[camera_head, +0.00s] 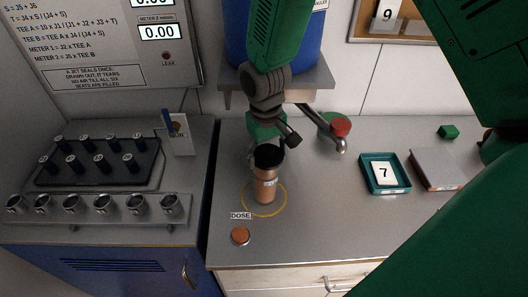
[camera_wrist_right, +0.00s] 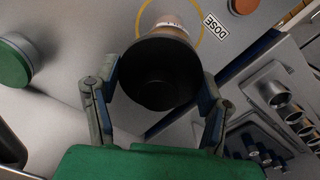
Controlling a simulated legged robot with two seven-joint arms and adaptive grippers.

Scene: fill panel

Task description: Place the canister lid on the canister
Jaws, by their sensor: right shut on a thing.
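The canister (camera_head: 265,187) is a copper-coloured cylinder with a small label, standing upright inside a yellow ring on the grey counter. The black canister lid (camera_head: 269,155) is at the canister's top; I cannot tell whether it is seated or just above. My right gripper (camera_head: 266,143) comes down from above and is shut on the lid. In the right wrist view the lid (camera_wrist_right: 160,75) lies between the two fingers and the canister (camera_wrist_right: 168,18) shows beyond it, partly hidden. My left gripper is not in view.
A copper disc (camera_head: 240,235) lies by the DOSE label in front. A teal tray (camera_head: 385,174) with a 7 card and a grey block (camera_head: 437,168) lie right. A rack of metal cups (camera_head: 90,203) stands left.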

